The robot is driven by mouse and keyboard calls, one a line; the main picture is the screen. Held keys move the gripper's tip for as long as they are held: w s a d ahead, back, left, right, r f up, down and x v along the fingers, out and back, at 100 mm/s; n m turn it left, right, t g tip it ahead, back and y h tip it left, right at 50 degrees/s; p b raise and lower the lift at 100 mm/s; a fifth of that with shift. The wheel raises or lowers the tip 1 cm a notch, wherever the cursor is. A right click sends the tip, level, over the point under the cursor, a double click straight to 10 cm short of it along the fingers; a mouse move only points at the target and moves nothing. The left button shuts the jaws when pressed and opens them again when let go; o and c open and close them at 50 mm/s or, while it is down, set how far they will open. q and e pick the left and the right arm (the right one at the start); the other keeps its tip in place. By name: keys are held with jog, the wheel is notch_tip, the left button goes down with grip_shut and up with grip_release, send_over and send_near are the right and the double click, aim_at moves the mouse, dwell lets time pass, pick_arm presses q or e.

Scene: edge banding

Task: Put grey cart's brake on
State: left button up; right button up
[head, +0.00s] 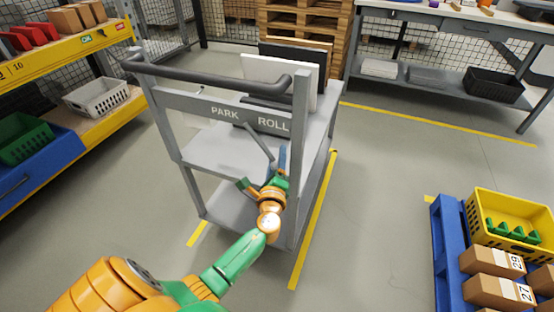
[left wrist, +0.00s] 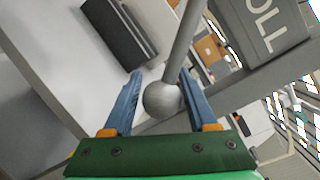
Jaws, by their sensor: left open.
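The grey cart (head: 215,150) stands in the middle of the head view, with a plate marked PARK and ROLL (head: 240,118). A grey brake lever (head: 258,142) slants down and right from this plate, its lower end on the ROLL side. In the left wrist view the lever's round knob (left wrist: 162,100) lies between the two blue fingers of my left gripper (left wrist: 161,76). The fingers are open, with a gap on the knob's left side; contact on the right cannot be told. In the head view my left gripper (head: 268,170) is at the lever's lower end. My right gripper is not in view.
The cart's push handle (head: 205,76) and right post (head: 301,110) are close to my left arm. Upright panels (head: 280,75) stand on the cart. A blue pallet (head: 447,250) with boxes is at right, a yellow shelf (head: 75,55) at left. Floor between cart and pallet is clear.

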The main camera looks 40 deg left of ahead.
pick_arm(q)
grip_shut()
dwell(1.4)
